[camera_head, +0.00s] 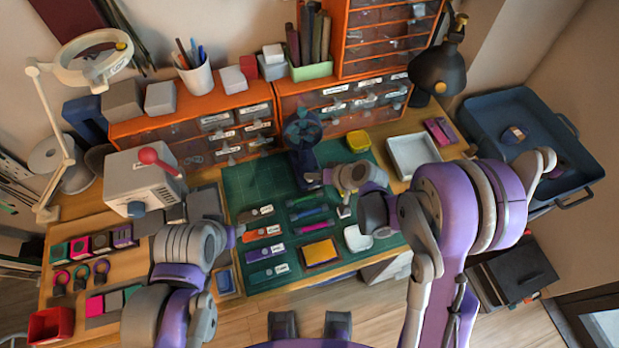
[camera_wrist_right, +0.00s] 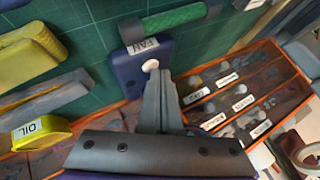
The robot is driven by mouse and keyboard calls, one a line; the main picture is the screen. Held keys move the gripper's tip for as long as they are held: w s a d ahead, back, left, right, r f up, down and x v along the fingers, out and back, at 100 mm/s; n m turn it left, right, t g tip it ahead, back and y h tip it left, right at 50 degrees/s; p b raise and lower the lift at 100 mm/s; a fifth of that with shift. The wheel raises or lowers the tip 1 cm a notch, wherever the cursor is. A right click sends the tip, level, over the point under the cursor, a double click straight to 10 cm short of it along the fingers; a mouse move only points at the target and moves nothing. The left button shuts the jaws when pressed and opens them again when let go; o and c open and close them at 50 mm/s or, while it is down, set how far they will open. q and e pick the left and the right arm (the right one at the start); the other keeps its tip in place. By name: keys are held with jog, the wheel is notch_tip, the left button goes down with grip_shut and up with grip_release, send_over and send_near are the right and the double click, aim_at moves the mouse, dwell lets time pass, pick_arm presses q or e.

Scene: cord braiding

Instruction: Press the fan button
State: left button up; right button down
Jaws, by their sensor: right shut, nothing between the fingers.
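The dark blue fan (camera_head: 302,132) stands at the back of the green mat in the head view, upright on its base. In the right wrist view its blue base (camera_wrist_right: 128,75) carries a FAN label (camera_wrist_right: 143,46) and a round whitish button (camera_wrist_right: 151,65). My right gripper (camera_head: 316,179) is shut and empty at the fan's base. In the right wrist view its fingertips (camera_wrist_right: 158,75) are right at the button and overlap its lower edge; whether they touch it I cannot tell. My left arm is at the lower left in the head view, and its fingers are not clear.
The green mat (camera_head: 245,185) holds several labelled tools and a yellow sponge-like block (camera_head: 320,251). Orange drawer units (camera_head: 290,88) stand behind the fan. A yellow container (camera_head: 358,140) and a white tray (camera_head: 412,155) sit to its right. A yellow OIL item (camera_wrist_right: 42,133) lies left of my right gripper.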

jog(key=shift+r, duration=0.15)
pick_arm(q)
jog(key=shift+r, duration=0.15)
pick_arm(e)
jog(key=shift+r, duration=0.35)
pick_arm(q)
jog(key=shift+w, duration=0.1)
pick_arm(e)
jog(key=shift+r, duration=0.1)
pick_arm(q)
jog(key=r+p, duration=0.1)
jog(key=w+r+p, duration=0.1)
jog(key=r, duration=0.1)
jog(key=shift+w+r+p, duration=0.2)
jog(key=shift+r+p, duration=0.05)
jog(key=shift+p, duration=0.15)
pick_arm(e)
notch_tip(320, 180, up, 6)
jog(key=shift+f, duration=0.15)
pick_arm(q)
jog(key=shift+s, duration=0.1)
pick_arm(e)
jog(key=s+d+r+m+h, duration=0.1)
jog(key=s+d+r+h, duration=0.2)
jog(key=s+d+r, duration=0.2)
jog(key=s+d+r+h, duration=0.4)
jog(key=s+d, duration=0.8)
jog(key=s, duration=0.3)
jog(key=shift+r+m, duration=0.4)
jog(key=shift+r, duration=0.45)
